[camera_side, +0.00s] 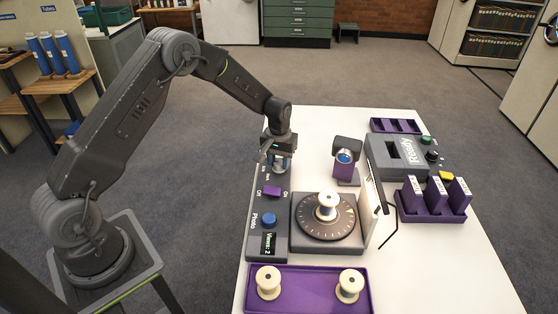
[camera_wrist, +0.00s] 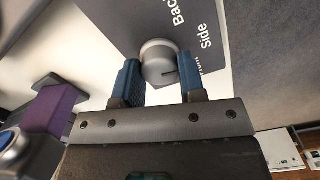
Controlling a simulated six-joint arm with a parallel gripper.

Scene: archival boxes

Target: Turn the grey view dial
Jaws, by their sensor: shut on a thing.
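The grey view dial (camera_wrist: 158,62) is a round knob on a dark panel lettered Back, Side and Front. A dark mark on its face points to the right, toward the Front and Side lettering. My gripper (camera_wrist: 160,82) is shut on the dial, with one blue finger on each side of it. In the side view my gripper (camera_side: 279,163) points down at the far end of the dark control panel (camera_side: 252,228) and mostly hides the dial. The panel also has a purple On/Off switch (camera_side: 272,191), a blue Photo button (camera_side: 268,220) and a display (camera_side: 268,245) reading Views: 2.
A spool (camera_side: 327,204) stands on the round turntable (camera_side: 322,228), facing a purple camera stand (camera_side: 345,171). A purple tray (camera_side: 316,272) with two spools is in front. A grey Ready machine (camera_side: 405,160) and a purple rack (camera_side: 428,215) stand at right.

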